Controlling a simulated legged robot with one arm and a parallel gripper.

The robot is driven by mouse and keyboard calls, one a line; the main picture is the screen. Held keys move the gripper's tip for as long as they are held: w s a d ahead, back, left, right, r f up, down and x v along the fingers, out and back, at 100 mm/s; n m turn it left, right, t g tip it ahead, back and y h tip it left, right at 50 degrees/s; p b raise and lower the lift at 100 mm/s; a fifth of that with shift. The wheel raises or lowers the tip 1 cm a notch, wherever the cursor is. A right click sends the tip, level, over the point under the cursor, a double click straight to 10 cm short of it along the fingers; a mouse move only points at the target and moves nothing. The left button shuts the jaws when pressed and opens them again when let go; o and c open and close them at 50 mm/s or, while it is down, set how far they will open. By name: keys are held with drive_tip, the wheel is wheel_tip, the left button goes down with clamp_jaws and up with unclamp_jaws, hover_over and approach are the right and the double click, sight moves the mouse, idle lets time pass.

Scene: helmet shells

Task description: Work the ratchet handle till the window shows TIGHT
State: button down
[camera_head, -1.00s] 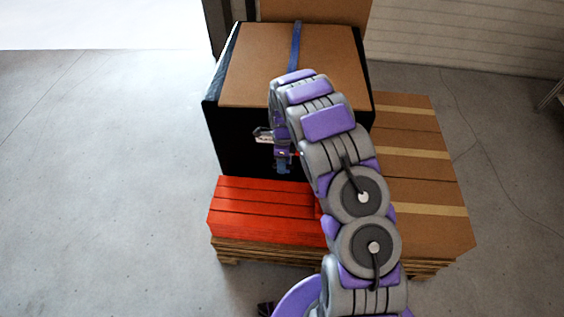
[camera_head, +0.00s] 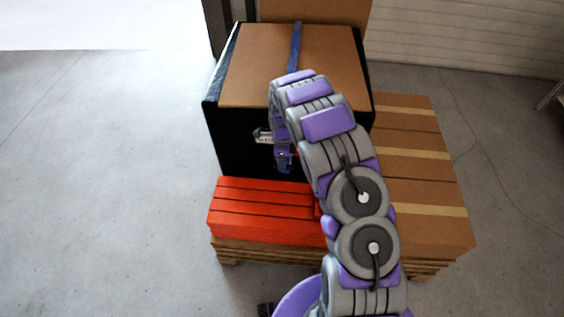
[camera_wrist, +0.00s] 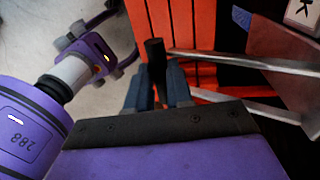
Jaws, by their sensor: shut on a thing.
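My gripper (camera_wrist: 157,88) is shut on the black grip of the ratchet handle (camera_wrist: 154,50) in the wrist view. Its two blue-grey fingers stand either side of the grip. Metal bars (camera_wrist: 245,62) run from beside the grip to the right. In the head view my gripper (camera_head: 284,162) is in front of the black front face of a large strapped box (camera_head: 222,145). A small pale plate with lettering (camera_head: 265,137) shows left of my wrist; its text is too small to read. My arm hides most of the ratchet, and I cannot read any window.
A blue strap (camera_head: 296,45) crosses the box's brown top. Red slatted cargo (camera_head: 262,210) lies below the gripper on a wooden pallet (camera_head: 270,251). Taped brown cartons (camera_head: 425,180) stand at the right. The grey floor at left (camera_head: 100,180) is clear.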

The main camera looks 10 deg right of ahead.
drive_tip(key=shift+f, duration=0.1)
drive_tip(key=shift+w+f+t+h, duration=0.1)
drive_tip(key=shift+f+t+h, duration=0.2)
drive_tip(key=shift+f+t, duration=0.45)
drive_tip(key=w+d+f+t+h+b, duration=0.1)
drive_tip(key=w+d+f+t+h, duration=0.1)
drive_tip(key=w+f+t, duration=0.4)
drive_tip(key=shift+w+f+t+h, duration=0.3)
drive_tip(key=shift+f+t+h, duration=0.2)
drive_tip(key=shift+t, duration=1.45)
drive_tip(key=shift+w+d, duration=0.1)
drive_tip(key=shift+d, duration=0.05)
drive_tip(key=c, duration=1)
unclamp_jaws()
drive_tip(key=shift+f, duration=0.1)
